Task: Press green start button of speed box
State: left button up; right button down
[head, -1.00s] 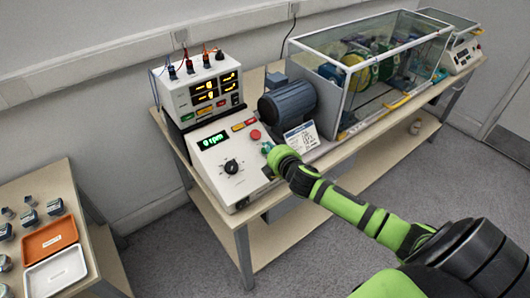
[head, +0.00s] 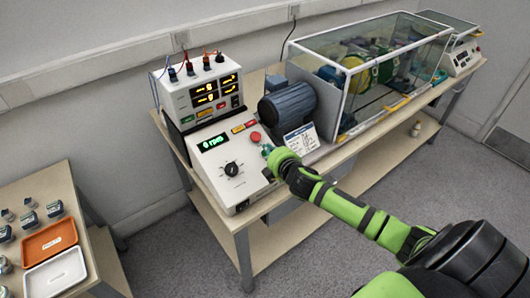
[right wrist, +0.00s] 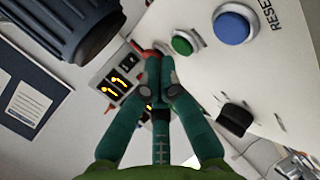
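The speed box (head: 225,165) is a white sloped console with a green rpm display, a black knob (head: 231,168) and a red button (head: 255,136). In the right wrist view, the round green button (right wrist: 185,43) sits on its panel beside a blue button (right wrist: 235,25) marked RESET. My right gripper (head: 267,150) is over the right part of the box in the head view and hides part of the panel. In the right wrist view its fingers (right wrist: 158,58) are together with nothing between them. Their tips appear just left of the green button; contact cannot be told. My left gripper is out of view.
A dark motor (head: 288,105) and a printed card (head: 300,139) stand close to the right of the box. A white meter unit (head: 203,92) with cables is behind it. A glass-walled rig (head: 375,60) fills the bench further right.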

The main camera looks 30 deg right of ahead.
jog(key=shift+f, duration=0.15)
jog(key=shift+w+f, duration=0.2)
jog(key=shift+f, duration=0.05)
jog(key=shift+w+f+b, duration=0.1)
jog(key=shift+f+b, duration=0.25)
jog(key=shift+b, duration=0.15)
dwell(0.7)
dwell(0.3)
jog(key=shift+r+p, duration=0.5)
jog(key=shift+p, duration=0.2)
jog(key=shift+s+r, duration=0.2)
jog(key=shift+s, duration=0.1)
jog(key=shift+p, duration=0.3)
jog(key=r+p, duration=0.1)
jog(key=s+r+p, duration=0.1)
jog(key=r+p, duration=0.1)
jog(key=s+r+p, duration=0.1)
jog(key=p, duration=0.1)
jog(key=shift+s+d+r, duration=0.1)
jog(key=shift+r, duration=0.15)
